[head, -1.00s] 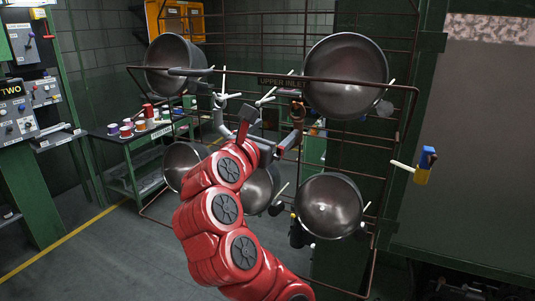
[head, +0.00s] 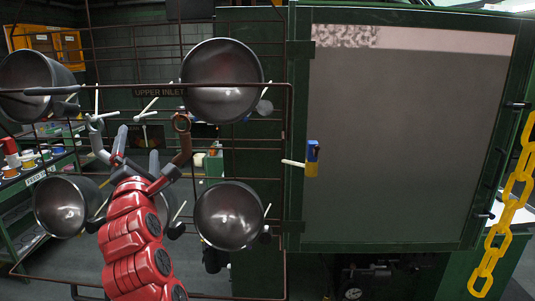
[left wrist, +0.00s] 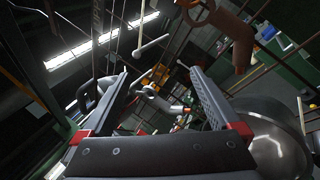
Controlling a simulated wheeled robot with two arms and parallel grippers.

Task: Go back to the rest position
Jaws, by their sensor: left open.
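My left gripper (head: 137,147) is raised in front of the wire rack (head: 287,140) in the head view, on its red arm. In the left wrist view its two fingers (left wrist: 160,78) are spread wide, with nothing held between them. A grey hooked handle (left wrist: 160,100) shows beyond the gap. A copper-brown handle with a ring end (head: 182,140) hangs just right of the gripper in the head view; it also shows in the left wrist view (left wrist: 237,40). I cannot tell whether the gripper touches either. My right gripper is not in view.
Dark pots hang at the rack's upper right (head: 222,80), upper left (head: 30,85), lower right (head: 228,215) and lower left (head: 65,205). A green cabinet (head: 405,130) stands to the right, with a yellow chain (head: 515,185) at its edge.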

